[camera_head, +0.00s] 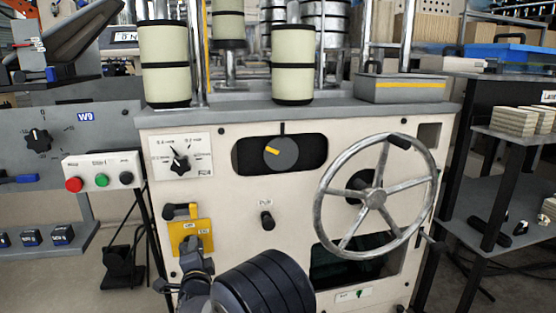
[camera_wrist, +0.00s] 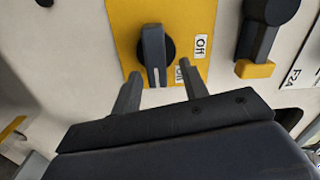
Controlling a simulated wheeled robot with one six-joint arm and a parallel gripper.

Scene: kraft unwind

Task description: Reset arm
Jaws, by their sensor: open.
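In the head view my gripper (camera_head: 192,250) is in front of the lower part of the yellow plate (camera_head: 179,229), and my dark wrist hides what lies below. Whether the fingers touch the switch cannot be told.
A metal handwheel (camera_head: 373,195) juts from the cream machine front at right. A lever knob (camera_head: 267,221) and a round dial (camera_head: 281,152) are between it and the yellow plate. A button box (camera_head: 101,172) stands at left. A black handle (camera_wrist: 262,35) is beside the switch.

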